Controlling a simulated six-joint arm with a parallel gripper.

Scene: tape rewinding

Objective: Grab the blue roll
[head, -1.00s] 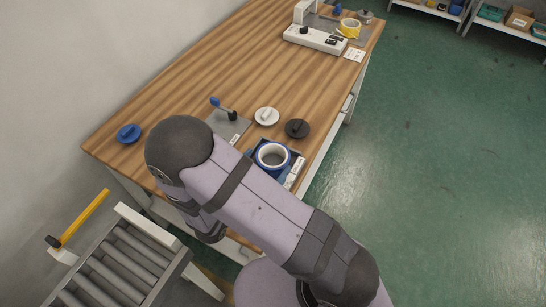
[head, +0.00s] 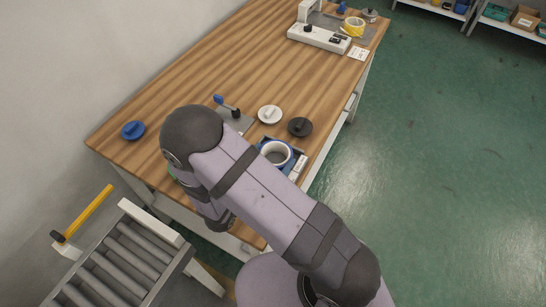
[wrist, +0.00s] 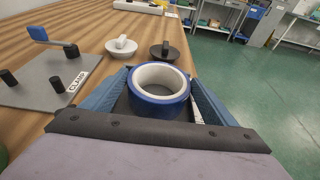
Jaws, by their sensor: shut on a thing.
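The blue roll (wrist: 158,98) is a ring of blue tape with a white core, and its hollow faces up. In the wrist view it sits between the two slate-blue fingers of my gripper (wrist: 157,80), which are shut on it from the left and right. In the head view the roll (head: 276,153) shows just past my forearm, near the front edge of the table. My forearm hides most of my gripper there.
On the wooden table (head: 200,75), a white knobbed disc (head: 269,115) and a black one (head: 300,127) stand beyond the roll. A grey clamp plate (wrist: 50,80) is to the left. A blue disc (head: 133,130) lies far left. A roller conveyor (head: 125,260) stands lower left.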

